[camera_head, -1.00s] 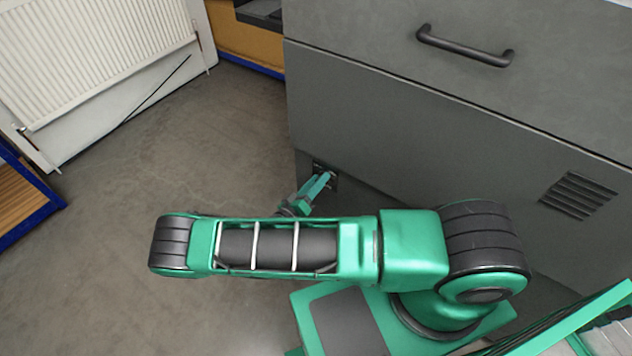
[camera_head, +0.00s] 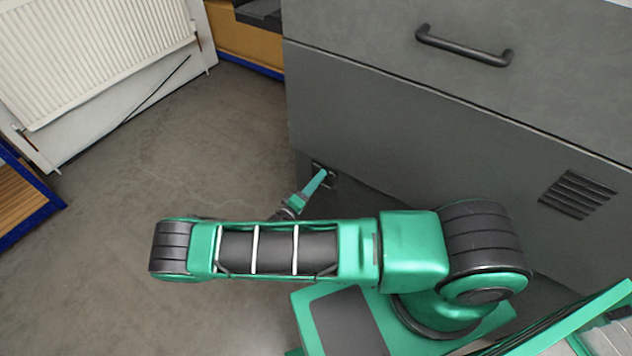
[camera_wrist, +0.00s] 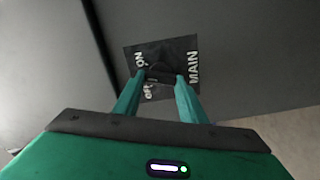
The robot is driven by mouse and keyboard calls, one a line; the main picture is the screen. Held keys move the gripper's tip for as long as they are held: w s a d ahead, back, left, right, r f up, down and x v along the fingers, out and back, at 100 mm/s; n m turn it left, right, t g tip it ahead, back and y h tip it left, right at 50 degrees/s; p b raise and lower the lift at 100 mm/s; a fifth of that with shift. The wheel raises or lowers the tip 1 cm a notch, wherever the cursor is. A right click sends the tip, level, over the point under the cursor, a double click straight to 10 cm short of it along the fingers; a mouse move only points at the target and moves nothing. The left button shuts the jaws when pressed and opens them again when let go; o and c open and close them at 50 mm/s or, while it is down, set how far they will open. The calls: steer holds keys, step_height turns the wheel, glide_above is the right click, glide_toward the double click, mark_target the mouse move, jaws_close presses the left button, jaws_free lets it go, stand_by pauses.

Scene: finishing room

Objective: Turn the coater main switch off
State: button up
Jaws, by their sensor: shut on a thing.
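The main switch shows in the wrist view as a dark plate (camera_wrist: 180,50) with white lettering "MAIN", "ON" and "off". A dark switch handle (camera_wrist: 160,74) stands at the middle of the plate, between the fingertips. My gripper (camera_wrist: 158,80) is shut on this handle. The handle appears to lie along the picture's width, though the fingers partly hide it. In the head view my gripper (camera_head: 322,174) reaches the low left corner of the grey coater cabinet (camera_head: 400,120), and the plate there is mostly hidden behind it.
The cabinet has a dark drawer handle (camera_head: 465,46) above and a vent grille (camera_head: 577,194) to the right. A blue-edged wooden unit (camera_head: 22,195) stands at far left. The floor (camera_head: 200,150) between is clear.

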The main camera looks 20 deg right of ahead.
steer(key=n, duration=0.8)
steer(key=f+n, duration=0.1)
steer(key=n, duration=0.3)
steer(key=shift+n, duration=0.3)
stand_by(0.4)
steer(key=o, duration=1.1)
steer(key=shift+c, duration=0.2)
steer(key=shift+r, duration=0.1)
steer(key=v, duration=1)
steer(key=shift+s+a, duration=0.25)
steer(key=shift+a, duration=0.05)
